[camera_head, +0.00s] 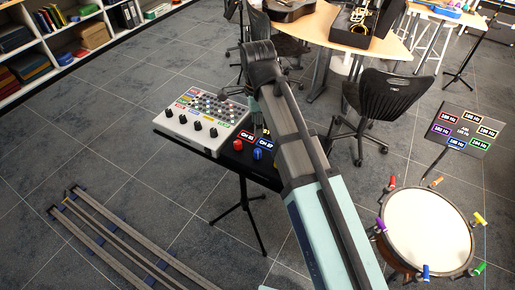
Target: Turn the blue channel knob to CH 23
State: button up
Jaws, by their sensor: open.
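The blue channel knob (257,154) sits on the front of a black stand-mounted panel (219,160), near its right end. A small blue-framed display (265,143) stands just behind it and starts with "CH"; its number is too small to read surely. A red knob (238,145) is to the left of the blue one, with a red-framed "CH" display (246,135) behind it. My arm reaches up from the bottom and bends down beyond the panel's right part. The arm hides my gripper, so I cannot see its fingers or whether they touch anything.
A drum (428,230) with coloured pegs and a frequency board (463,132) stand at right. A black chair (393,95) and wooden table (330,25) are behind. Rails (120,245) lie at lower left.

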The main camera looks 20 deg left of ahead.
aim_at(258, 151)
notch_tip(258, 151, down, 12)
jog(key=shift+f+p, duration=0.2)
jog(key=shift+p, duration=0.7)
jog(key=shift+c, duration=0.4)
grip_shut()
